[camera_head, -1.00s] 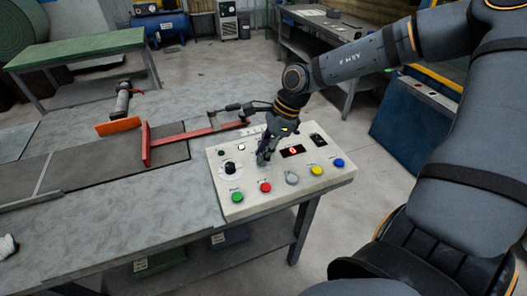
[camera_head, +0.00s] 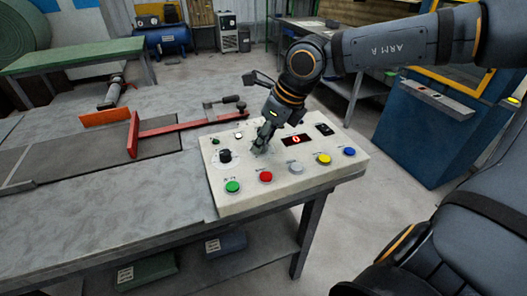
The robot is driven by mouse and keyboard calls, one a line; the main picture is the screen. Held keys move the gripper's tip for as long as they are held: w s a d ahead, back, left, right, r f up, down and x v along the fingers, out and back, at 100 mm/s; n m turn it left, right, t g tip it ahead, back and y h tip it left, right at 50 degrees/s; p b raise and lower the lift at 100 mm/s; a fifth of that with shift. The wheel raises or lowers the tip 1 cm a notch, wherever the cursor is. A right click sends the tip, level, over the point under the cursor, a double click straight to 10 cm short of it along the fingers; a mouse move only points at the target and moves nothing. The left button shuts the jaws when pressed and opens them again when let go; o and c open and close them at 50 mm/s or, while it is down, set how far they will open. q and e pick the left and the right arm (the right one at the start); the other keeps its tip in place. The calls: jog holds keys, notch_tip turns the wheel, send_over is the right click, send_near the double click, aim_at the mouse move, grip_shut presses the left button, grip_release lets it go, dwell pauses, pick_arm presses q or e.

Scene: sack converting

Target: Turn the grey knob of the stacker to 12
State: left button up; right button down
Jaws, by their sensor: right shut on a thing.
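The cream control panel (camera_head: 312,182) sits on the near right corner of the table. My right gripper (camera_head: 260,145) reaches down onto it from above and is shut on the grey knob, which the fingers mostly hide; its pointer and scale cannot be read. A small display (camera_head: 296,140) right of the fingers shows a red digit, seemingly 0. A black knob (camera_head: 225,157) on a white dial is to the left of the gripper. My left gripper is not in view.
Green (camera_head: 233,187), red (camera_head: 265,177), grey (camera_head: 296,168), yellow (camera_head: 323,159) and blue (camera_head: 349,152) buttons line the panel's front. A black switch (camera_head: 325,130) is at its back right. A red bar (camera_head: 180,127) lies across the table left of the panel.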

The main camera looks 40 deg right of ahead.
jog(key=shift+f+m+h+b, duration=0.15)
jog(key=shift+m+h+b, duration=0.15)
jog(key=shift+m+b, duration=0.45)
jog(key=shift+m, duration=0.55)
jog(key=shift+a+r+m+h, duration=0.1)
jog(key=shift+r+m+h, duration=0.1)
jog(key=shift+m+h, duration=0.3)
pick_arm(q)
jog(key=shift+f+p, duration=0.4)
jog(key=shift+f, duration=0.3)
pick_arm(e)
jog(key=shift+m+t, duration=0.3)
jog(key=shift+m, duration=0.7)
